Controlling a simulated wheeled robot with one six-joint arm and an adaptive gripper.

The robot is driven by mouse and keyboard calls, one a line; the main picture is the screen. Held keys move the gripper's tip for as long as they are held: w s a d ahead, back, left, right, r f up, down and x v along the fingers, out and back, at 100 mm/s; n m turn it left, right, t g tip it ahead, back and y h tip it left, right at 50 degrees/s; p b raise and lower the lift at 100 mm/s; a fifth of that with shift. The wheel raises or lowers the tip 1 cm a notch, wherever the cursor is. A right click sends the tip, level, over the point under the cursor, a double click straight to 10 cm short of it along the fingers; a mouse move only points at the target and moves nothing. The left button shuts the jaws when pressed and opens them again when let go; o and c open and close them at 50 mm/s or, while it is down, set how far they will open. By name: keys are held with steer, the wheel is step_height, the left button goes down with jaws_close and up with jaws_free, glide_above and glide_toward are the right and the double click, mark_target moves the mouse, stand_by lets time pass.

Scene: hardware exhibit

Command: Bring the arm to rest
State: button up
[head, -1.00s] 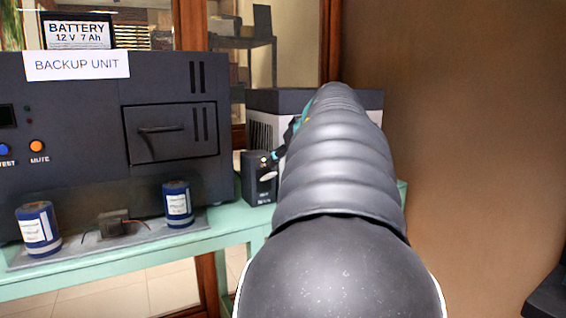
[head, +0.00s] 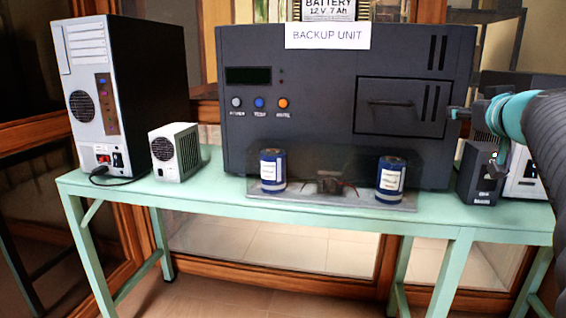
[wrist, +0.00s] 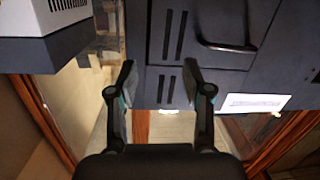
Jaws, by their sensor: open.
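My gripper (wrist: 159,82) is open and empty in the wrist view, its two dark fingers apart. Behind the fingers is the front of the dark backup unit (wrist: 230,70), seen upside down, with its door handle and white label. In the head view my arm comes in from the right edge, and the gripper end (head: 476,135) is in front of the right side of the backup unit (head: 320,105). Part of the arm is outside the head view.
A small dark box (head: 478,175) stands on the right, near my gripper. A battery (head: 328,10) sits on top.

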steer(key=s+a+f+g+y, duration=0.1)
steer(key=s+a+f+g, duration=0.2)
steer(key=s+a+f, duration=0.4)
steer(key=s+a+f+g+y, duration=0.1)
steer(key=s+a+f+g, duration=0.3)
steer(key=s+a+f, duration=0.4)
steer(key=s+a+f+n+g+y, duration=0.1)
steer(key=s+a+f+g, duration=0.2)
steer(key=f, duration=1.5)
steer(key=s+a, duration=0.4)
steer(key=a, duration=0.4)
steer(key=shift+s+g+y, duration=0.2)
steer(key=shift+g+y, duration=0.1)
steer(key=shift+y, duration=0.1)
steer(key=shift+c, duration=0.8)
steer(key=shift+d, duration=0.1)
